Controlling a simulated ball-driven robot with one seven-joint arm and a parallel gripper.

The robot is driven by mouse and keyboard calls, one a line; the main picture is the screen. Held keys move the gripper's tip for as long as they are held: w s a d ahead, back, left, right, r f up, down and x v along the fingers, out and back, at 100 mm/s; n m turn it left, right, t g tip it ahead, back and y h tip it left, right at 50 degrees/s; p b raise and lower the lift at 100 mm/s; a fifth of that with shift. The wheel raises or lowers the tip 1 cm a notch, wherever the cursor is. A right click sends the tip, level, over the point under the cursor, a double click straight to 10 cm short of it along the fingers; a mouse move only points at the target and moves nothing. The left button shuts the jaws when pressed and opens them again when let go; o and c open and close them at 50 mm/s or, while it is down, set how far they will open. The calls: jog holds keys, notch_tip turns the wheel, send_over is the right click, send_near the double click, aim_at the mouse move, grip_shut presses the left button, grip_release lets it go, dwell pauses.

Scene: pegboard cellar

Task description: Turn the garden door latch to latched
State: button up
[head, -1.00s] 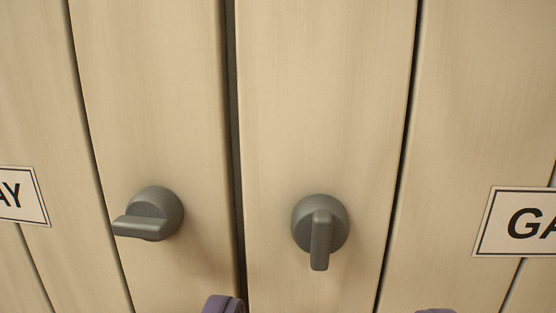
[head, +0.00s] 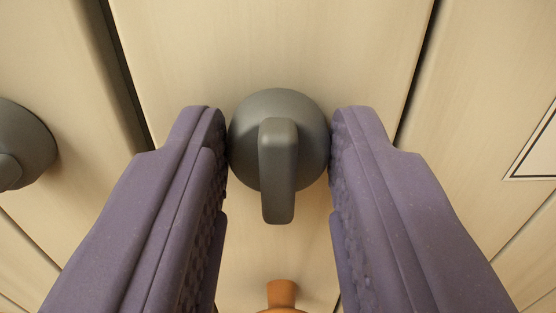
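The garden door latch (head: 276,180) is a dark grey round knob with a raised bar handle, in the middle of the head view. Its bar points straight down. My gripper (head: 279,118) has two purple padded fingers, one on each side of the knob. The fingers stand wide apart, and their tips look level with the knob's left and right edges. I cannot tell whether they touch it. Clear gaps show between the lower bar and both fingers.
A second grey knob (head: 22,142) is at the left edge, partly cut off. A white sign with a dark border (head: 541,155) is partly in view at the right. An orange object (head: 282,296) shows below the latch. Pale wood planks with dark gaps lie behind.

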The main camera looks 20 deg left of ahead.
jog(key=shift+m, duration=0.3)
jog(key=m, duration=0.3)
jog(key=shift+m+b, duration=0.3)
jog(key=shift+b, duration=0.05)
jog(key=m, duration=0.4)
jog(key=shift+w+d, duration=0.1)
jog(key=m, duration=0.5)
jog(key=shift+f, duration=0.1)
jog(key=shift+f+m, duration=0.1)
jog(key=shift+m, duration=2.2)
jog(key=o, duration=1)
